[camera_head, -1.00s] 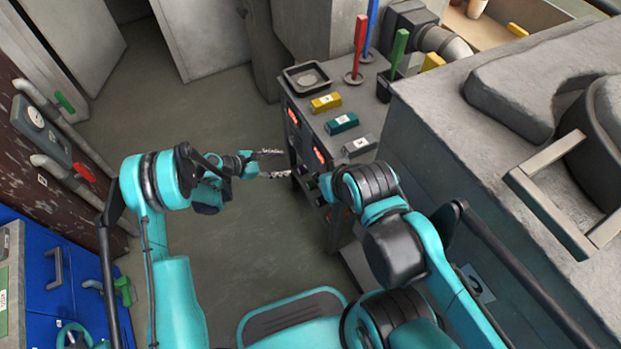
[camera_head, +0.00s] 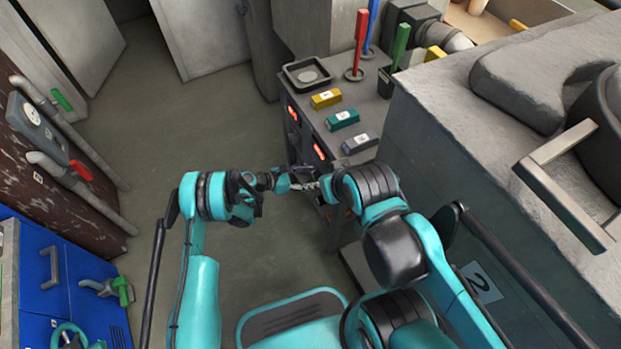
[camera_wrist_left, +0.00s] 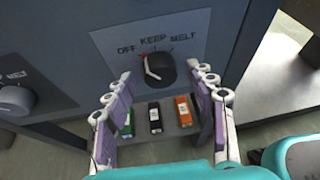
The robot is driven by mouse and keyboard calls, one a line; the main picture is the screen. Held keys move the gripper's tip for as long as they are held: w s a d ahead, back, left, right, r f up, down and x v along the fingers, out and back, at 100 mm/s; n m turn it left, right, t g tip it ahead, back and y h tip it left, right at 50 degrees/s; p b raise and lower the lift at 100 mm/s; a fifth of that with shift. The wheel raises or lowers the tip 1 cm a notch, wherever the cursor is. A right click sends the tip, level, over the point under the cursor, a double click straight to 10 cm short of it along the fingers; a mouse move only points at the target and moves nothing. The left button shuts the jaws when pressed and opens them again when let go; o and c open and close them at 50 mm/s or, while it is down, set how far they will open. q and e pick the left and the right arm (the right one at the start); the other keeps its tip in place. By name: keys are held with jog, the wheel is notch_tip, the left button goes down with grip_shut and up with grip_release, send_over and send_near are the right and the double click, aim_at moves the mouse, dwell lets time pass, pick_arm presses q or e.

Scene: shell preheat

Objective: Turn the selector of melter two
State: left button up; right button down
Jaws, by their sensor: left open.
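In the left wrist view a dark round selector knob (camera_wrist_left: 161,69) sits on a grey plate (camera_wrist_left: 195,48) marked OFF, KEEP and MELT. Its white pointer with a red tip points to the upper left, on the OFF side. My left gripper (camera_wrist_left: 165,77) is open, its two fingers to either side of the knob and apart from it in the picture; contact cannot be told. In the head view my left gripper (camera_head: 307,178) is at the front face of the bench (camera_head: 318,120), partly hidden. My right gripper is hidden behind its own arm.
A second knob (camera_wrist_left: 18,100) is at the left in the wrist view. Below the selector lie green (camera_wrist_left: 127,124), black (camera_wrist_left: 155,118) and orange (camera_wrist_left: 183,111) blocks. The bench top holds yellow (camera_head: 326,98), teal (camera_head: 342,120) and grey (camera_head: 359,142) bars. Floor (camera_head: 200,120) at left is clear.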

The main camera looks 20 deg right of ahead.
pick_arm(q)
jog(key=shift+c, duration=0.4)
jog(key=c, duration=1.1)
jog(key=m+t, duration=0.2)
jog(key=m, duration=0.1)
jog(key=shift+s, duration=0.15)
jog(key=o, duration=1.2)
